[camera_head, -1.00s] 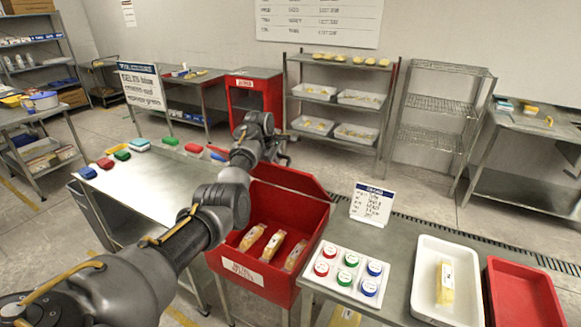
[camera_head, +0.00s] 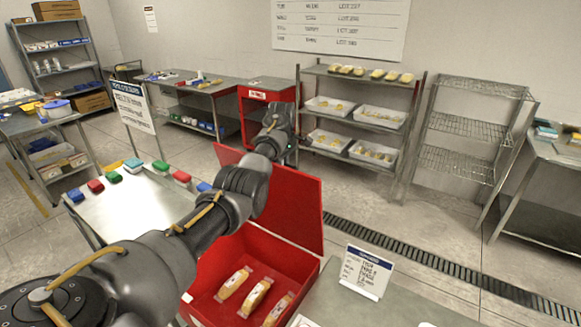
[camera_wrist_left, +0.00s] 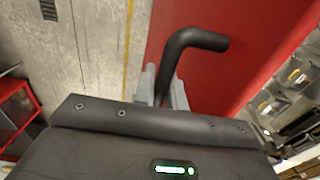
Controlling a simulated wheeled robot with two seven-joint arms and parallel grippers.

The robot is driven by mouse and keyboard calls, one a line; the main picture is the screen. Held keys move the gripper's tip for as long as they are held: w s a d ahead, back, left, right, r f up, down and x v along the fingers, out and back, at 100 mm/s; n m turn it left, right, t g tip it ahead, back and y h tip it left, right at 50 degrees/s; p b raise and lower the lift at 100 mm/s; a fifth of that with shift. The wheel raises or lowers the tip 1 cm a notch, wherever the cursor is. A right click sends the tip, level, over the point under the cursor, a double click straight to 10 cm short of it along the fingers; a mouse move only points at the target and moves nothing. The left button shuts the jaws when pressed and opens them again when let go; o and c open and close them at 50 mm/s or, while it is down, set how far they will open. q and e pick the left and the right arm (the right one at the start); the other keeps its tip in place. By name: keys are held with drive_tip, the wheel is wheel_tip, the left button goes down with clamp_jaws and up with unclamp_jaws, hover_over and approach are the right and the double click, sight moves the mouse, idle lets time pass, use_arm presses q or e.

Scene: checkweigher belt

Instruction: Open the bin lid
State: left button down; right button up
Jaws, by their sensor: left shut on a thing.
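The red bin (camera_head: 207,284) stands open below my left arm, with three yellow packs in clear wrap (camera_head: 256,298) inside. Its red lid (camera_head: 297,210) is raised steeply at the back of the bin. My left arm crosses in front of part of the lid. In the left wrist view, my left gripper (camera_wrist_left: 163,86) is shut on the black bent handle (camera_wrist_left: 196,40), which stands against the red lid face (camera_wrist_left: 240,65). In the head view the fingers are hidden behind my wrist. My right gripper is not in view.
A steel table (camera_head: 404,303) with a small sign (camera_head: 366,272) is right of the bin. A steel surface (camera_head: 125,212) with several coloured blocks is to the left. Shelves with white trays (camera_head: 376,153) stand behind. Open floor and a drain grate (camera_head: 430,262) lie behind the bin.

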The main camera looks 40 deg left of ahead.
use_arm(q)
drive_tip(key=shift+a, duration=0.15)
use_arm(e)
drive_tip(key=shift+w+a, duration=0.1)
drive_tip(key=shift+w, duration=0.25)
